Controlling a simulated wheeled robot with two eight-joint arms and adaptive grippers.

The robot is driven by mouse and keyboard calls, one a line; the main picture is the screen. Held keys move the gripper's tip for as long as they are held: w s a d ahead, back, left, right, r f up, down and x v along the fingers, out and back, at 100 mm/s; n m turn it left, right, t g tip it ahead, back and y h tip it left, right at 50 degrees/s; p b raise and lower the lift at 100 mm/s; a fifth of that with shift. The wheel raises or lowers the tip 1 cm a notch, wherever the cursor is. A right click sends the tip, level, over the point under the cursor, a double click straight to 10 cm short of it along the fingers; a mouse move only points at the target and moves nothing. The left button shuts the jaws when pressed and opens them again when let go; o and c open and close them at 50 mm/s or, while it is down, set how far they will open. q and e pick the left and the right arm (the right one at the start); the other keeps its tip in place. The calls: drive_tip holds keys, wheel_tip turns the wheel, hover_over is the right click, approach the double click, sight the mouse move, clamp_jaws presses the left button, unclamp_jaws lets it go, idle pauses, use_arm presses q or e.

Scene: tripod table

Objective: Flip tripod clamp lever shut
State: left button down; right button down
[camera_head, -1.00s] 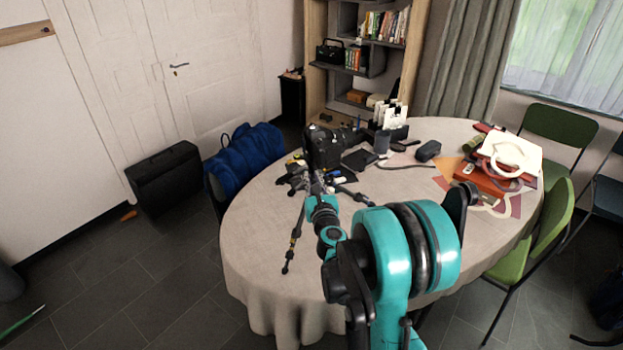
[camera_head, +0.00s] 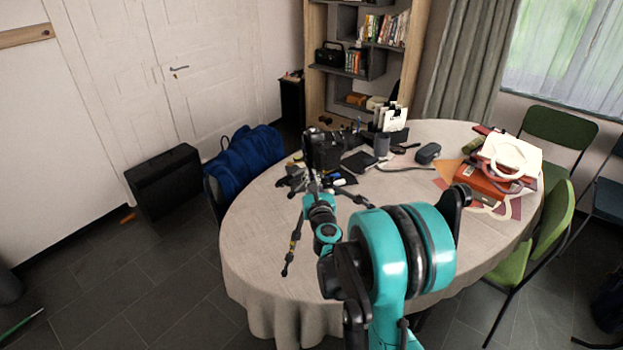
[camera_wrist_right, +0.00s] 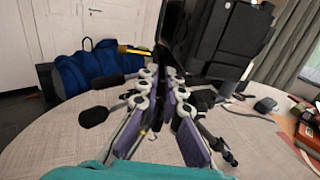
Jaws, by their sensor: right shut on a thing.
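The black camera (camera_head: 322,150) stands on a small tripod (camera_head: 293,238) with spread legs on the round table. In the right wrist view the camera (camera_wrist_right: 222,40) fills the top centre, and two black paddle-ended handles (camera_wrist_right: 94,116) stick out to the left. My right gripper (camera_head: 313,186) reaches in from the front to the tripod head under the camera. In the right wrist view its purple-padded fingers (camera_wrist_right: 166,82) converge on the tripod head just below the camera. The fingers hide the clamp lever, so its position cannot be told. My left gripper is out of view.
The cloth left of the tripod is mostly clear. Green chairs (camera_head: 548,235) stand at the right.

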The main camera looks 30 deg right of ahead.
sight(308, 168)
drive_tip(key=shift+a+h, duration=0.2)
drive_tip(key=shift+h, duration=0.3)
drive_tip(key=shift+w+a+m+g+h, duration=0.25)
drive_tip(key=shift+a+m+g+h, duration=0.1)
drive_tip(key=shift+m+g+h, duration=0.4)
drive_tip(key=shift+w+a+m+g+h, duration=0.3)
drive_tip(key=shift+m+g+h, duration=0.25)
drive_tip(key=shift+m+h, duration=0.4)
drive_tip(key=m+g+h, duration=0.1)
drive_tip(key=w+a+m+g+h, duration=0.1)
drive_tip(key=m+g+h, duration=0.2)
drive_tip(key=g+h, duration=0.1)
drive_tip(key=shift+w+a, duration=0.15)
drive_tip(key=shift+w, duration=0.1)
drive_tip(key=shift+w+a+m+g+h+p, duration=0.1)
drive_tip(key=shift+w+m+g+h+p, duration=0.35)
drive_tip(key=shift+m+g, duration=1.25)
drive_tip(key=shift+w+m+g+h+p, duration=0.2)
drive_tip(key=shift+w+m+g, duration=0.65)
drive_tip(key=shift+g, duration=1.6)
drive_tip(key=shift+w+a+m+g+h+p, duration=0.1)
drive_tip(key=shift+w+m+g+h+p, duration=0.25)
drive_tip(key=shift+m+g, duration=1.45)
drive_tip(key=shift+d+g, duration=0.1)
drive_tip(key=shift+g, duration=0.25)
drive_tip(key=c, duration=1.9)
unclamp_jaws()
drive_tip(key=shift+c, duration=0.2)
